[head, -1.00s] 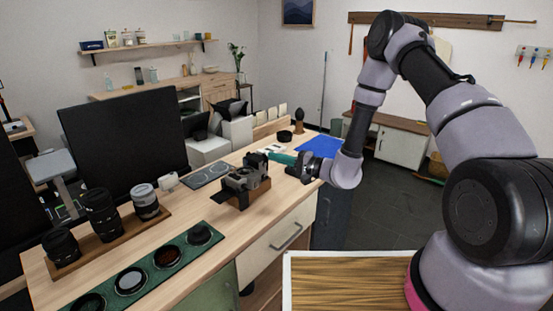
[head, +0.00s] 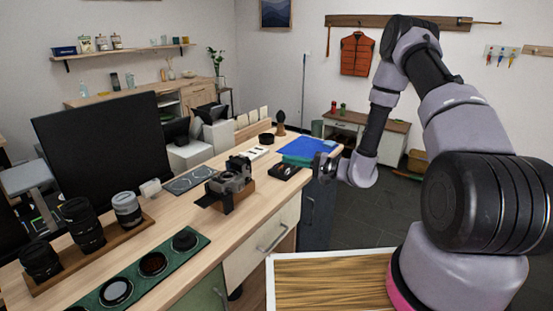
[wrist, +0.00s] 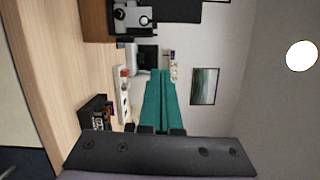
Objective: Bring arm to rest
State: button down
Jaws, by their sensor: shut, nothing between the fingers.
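My arm arches up on the right of the head view and comes down to the gripper.
A camera on a wooden block (head: 232,185) and a small black tray (head: 286,172) stand near the table edge. Lenses (head: 85,225), a green filter tray (head: 140,270) and a dark monitor (head: 105,140) are farther left. Open floor (head: 350,222) lies to the right.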

jog(key=shift+s+d, duration=0.3)
jog(key=shift+d, duration=0.25)
jog(key=shift+r, duration=0.1)
jog(key=s+r+n+g+h, duration=0.2)
jog(key=s+r+n+g, duration=0.15)
jog(key=s+r, duration=0.5)
jog(key=s+r+n+g+h, duration=0.25)
jog(key=s+r+g, duration=0.25)
jog(key=r, duration=0.6)
jog(key=s+d+r+m+t+h, duration=0.4)
jog(key=s+d+r+t+h, duration=0.4)
jog(key=s+d+r+h, duration=0.2)
jog(key=s+d+r, duration=0.2)
jog(key=d+r, duration=0.2)
jog(key=d, duration=0.1)
jog(key=shift+s+r+m, duration=0.25)
jog(key=shift+s+m, duration=0.05)
jog(key=shift+s, duration=0.05)
